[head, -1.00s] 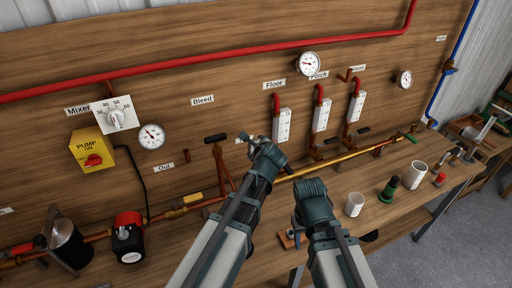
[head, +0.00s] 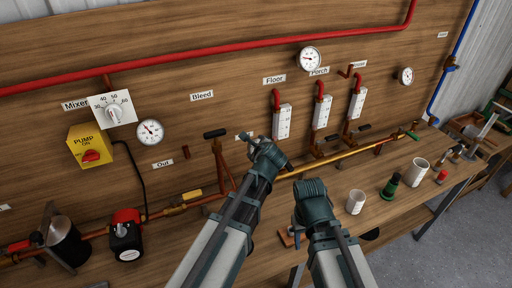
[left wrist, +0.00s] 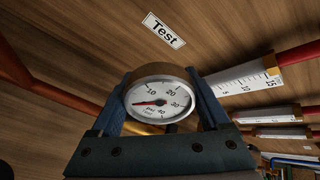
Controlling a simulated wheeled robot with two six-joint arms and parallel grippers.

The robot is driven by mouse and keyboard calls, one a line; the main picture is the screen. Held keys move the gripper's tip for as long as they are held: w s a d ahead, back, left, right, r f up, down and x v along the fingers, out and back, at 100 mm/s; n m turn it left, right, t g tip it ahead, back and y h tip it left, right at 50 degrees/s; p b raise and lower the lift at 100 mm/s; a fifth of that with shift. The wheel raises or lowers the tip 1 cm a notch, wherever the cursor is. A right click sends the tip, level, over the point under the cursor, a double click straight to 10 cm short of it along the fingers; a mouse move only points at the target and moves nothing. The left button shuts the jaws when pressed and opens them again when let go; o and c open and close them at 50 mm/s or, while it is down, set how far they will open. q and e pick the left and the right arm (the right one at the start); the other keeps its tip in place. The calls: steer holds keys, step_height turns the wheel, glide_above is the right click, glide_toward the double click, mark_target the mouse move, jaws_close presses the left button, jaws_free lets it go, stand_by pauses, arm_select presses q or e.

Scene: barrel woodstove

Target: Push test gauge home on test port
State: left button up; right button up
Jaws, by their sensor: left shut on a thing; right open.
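The test gauge (left wrist: 158,100) is a round white dial with a red needle and a brass-coloured rim. In the left wrist view it sits between the two blue fingers of my left gripper (left wrist: 168,100), which is shut on it. In the head view my left gripper (head: 249,140) is close to the wooden board, left of the white flow meters. The Test label (left wrist: 164,31) is on the board beyond the gauge. The test port is hidden, so I cannot tell how the gauge sits on it. My right gripper (head: 311,188) is open, over the bench front.
A brass pipe (head: 335,161) runs along the bench behind my grippers. White flow meters (head: 283,122) with red pipes stand to the right. A white cup (head: 355,202), a green-and-black item (head: 390,187) and a larger white mug (head: 416,172) stand on the bench at right.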

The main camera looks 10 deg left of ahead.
arm_select(q)
steer(key=shift+f+b, duration=0.5)
steer(key=shift+f, duration=0.05)
steer(key=o, duration=1.4)
steer(key=p+v, duration=0.3)
steer(key=v, duration=0.3)
